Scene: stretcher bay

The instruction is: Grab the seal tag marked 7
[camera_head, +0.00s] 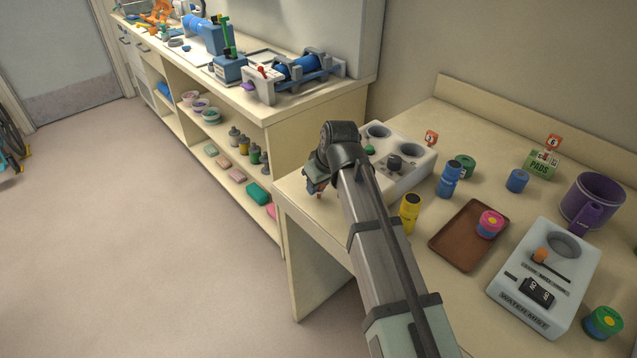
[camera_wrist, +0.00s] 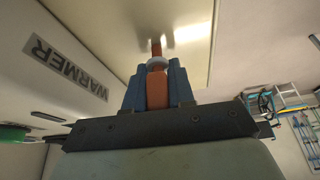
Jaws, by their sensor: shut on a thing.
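My gripper (camera_head: 317,184) is at the left edge of the right-hand counter, beside the white warmer unit. In the wrist view its blue fingers (camera_wrist: 158,88) are shut on an orange tag (camera_wrist: 157,92) with a pale ring and a red tip above it. No number on this held piece can be read, so I cannot confirm that it is the 7. In the head view the held piece is mostly hidden by the gripper. Two other orange tags stand at the back of the counter: one marked 6 (camera_head: 553,142), and one (camera_head: 431,138) whose number is unclear.
The warmer (camera_head: 417,158) stands close to my gripper; its lettering shows in the wrist view (camera_wrist: 66,68). Yellow (camera_head: 410,213) and blue (camera_head: 450,179) bottles, a brown tray (camera_head: 448,246), a water unit (camera_head: 523,313) and a purple mug (camera_head: 603,187) crowd the counter. Open floor lies left.

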